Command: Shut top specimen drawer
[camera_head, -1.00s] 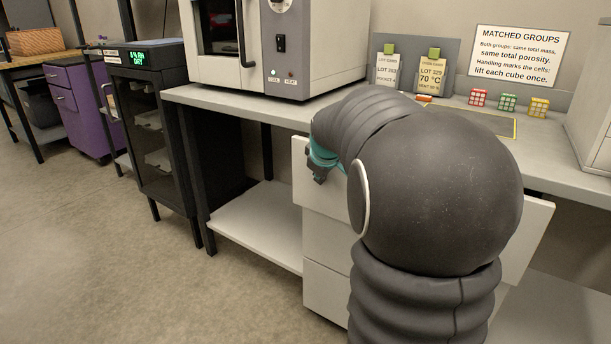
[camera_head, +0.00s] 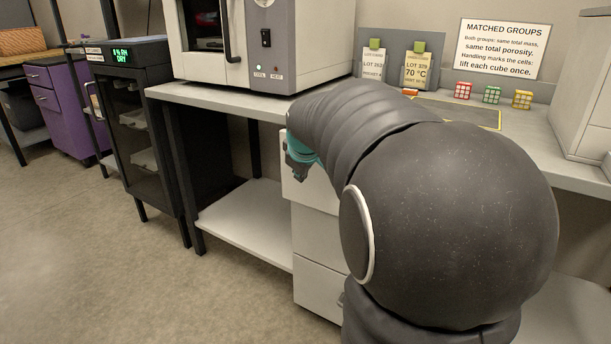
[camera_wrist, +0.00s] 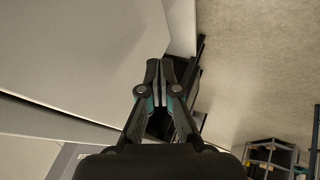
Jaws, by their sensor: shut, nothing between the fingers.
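The top specimen drawer (camera_head: 312,190) is the uppermost white front of a drawer unit under the bench. Its left edge juts slightly past the lower drawer fronts, so it appears to stand out. My arm hides most of it, and how far it is out cannot be told. My gripper (camera_head: 298,175) is at the left part of this front, partly behind my arm. In the wrist view my gripper (camera_wrist: 158,72) has its fingertips together and empty, over the edge of a large pale panel (camera_wrist: 80,50), likely the drawer front. Contact cannot be told.
Below are white lower drawers (camera_head: 318,285). A bench (camera_head: 268,106) runs above, carrying an oven (camera_head: 268,45) and small coloured cubes (camera_head: 492,95). A low shelf (camera_head: 245,222) and a dark cabinet (camera_head: 145,125) stand left. The floor (camera_head: 130,270) at front left is clear.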

